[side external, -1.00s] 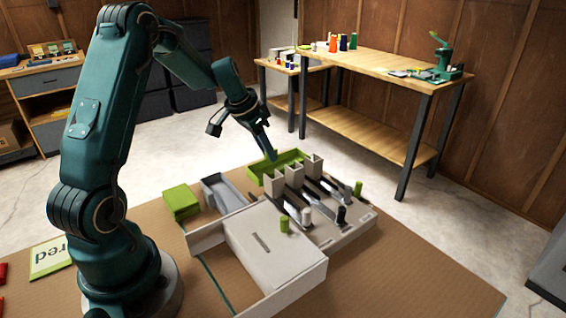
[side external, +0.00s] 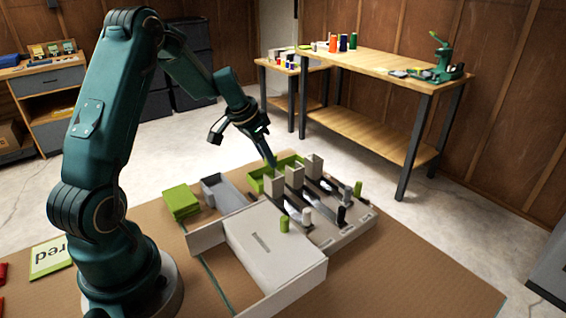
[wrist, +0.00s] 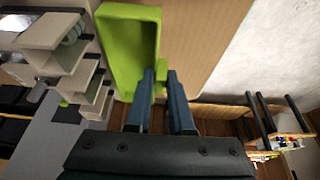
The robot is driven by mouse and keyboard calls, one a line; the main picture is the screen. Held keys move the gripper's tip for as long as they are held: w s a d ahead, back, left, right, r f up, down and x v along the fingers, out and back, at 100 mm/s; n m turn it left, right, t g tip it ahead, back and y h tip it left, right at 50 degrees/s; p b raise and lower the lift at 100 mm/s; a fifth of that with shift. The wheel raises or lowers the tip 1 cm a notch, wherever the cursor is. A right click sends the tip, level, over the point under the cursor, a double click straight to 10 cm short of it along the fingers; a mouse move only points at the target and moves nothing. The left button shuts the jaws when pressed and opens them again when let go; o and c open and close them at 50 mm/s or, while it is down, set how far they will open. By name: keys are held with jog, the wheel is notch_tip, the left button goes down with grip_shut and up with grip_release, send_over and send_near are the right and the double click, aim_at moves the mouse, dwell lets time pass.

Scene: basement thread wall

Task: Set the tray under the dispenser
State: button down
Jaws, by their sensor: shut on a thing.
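The green tray (side external: 257,182) is an open shallow box at the far end of the dispenser, partly hidden by its columns. In the wrist view the tray (wrist: 130,45) fills the upper middle. My gripper (side external: 271,163) comes down at the tray. In the wrist view my gripper (wrist: 160,75) has its fingers closed around a small green tab on the tray's side. The dispenser is a pale grey rack with square columns (side external: 294,178) and sloping dark channels; its columns also show in the wrist view (wrist: 60,55), beside the tray. I cannot tell whether the tray touches the mat.
A grey open bin (side external: 225,195) and a stack of green trays (side external: 181,201) stand left of the dispenser. A pale box (side external: 268,250) is in front. Several spools stand on the rack. Brown mat (side external: 420,270) is clear at the right.

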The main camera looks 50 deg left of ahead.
jog(key=shift+f, duration=1.15)
jog(key=c, duration=0.7)
grip_release()
jog(key=shift+r, duration=0.15)
jog(key=shift+r, duration=3.4)
jog(key=shift+d, duration=0.1)
